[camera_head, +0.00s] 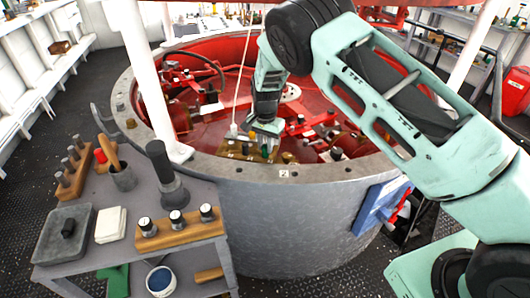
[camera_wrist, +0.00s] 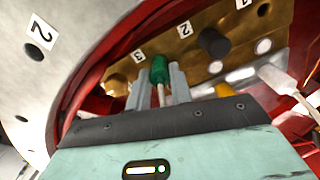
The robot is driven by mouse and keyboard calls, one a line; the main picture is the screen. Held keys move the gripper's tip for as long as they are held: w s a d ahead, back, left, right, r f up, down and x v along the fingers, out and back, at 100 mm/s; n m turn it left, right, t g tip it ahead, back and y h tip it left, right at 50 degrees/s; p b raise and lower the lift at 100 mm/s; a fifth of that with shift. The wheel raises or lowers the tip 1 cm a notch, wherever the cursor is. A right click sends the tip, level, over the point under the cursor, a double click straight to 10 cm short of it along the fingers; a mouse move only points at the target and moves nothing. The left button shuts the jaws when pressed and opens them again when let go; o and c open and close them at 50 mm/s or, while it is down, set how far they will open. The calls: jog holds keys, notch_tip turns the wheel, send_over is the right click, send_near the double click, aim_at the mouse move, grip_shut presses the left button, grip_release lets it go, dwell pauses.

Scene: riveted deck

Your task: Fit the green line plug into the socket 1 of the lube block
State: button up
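The green line plug (camera_wrist: 160,69) sits between the two fingers of my gripper (camera_wrist: 161,84) in the wrist view, filling the gap, with a pale line running back from it. The brass lube block (camera_wrist: 195,62) is just beyond, with number tags 3, 2 and a partly cut-off 1 from left to right. The plug's front end is near tag 3; whether it touches the block I cannot tell. A black plug (camera_wrist: 213,42) stands in the block near tag 2. In the head view my gripper (camera_head: 266,130) is low over the lube block (camera_head: 240,150); the socket 1 opening is not clearly visible.
White line ends (camera_wrist: 277,82) and a yellow piece (camera_wrist: 224,90) lie right of my fingers. The grey round rim (camera_head: 285,172) and red pipework (camera_head: 200,110) surround the block. A side table (camera_head: 150,195) holds tools in the left foreground.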

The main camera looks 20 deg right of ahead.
aim_at(265, 144)
jog(key=shift+r, duration=0.15)
grip_shut()
jog(key=shift+r+p, duration=1.4)
jog(key=shift+r, duration=0.7)
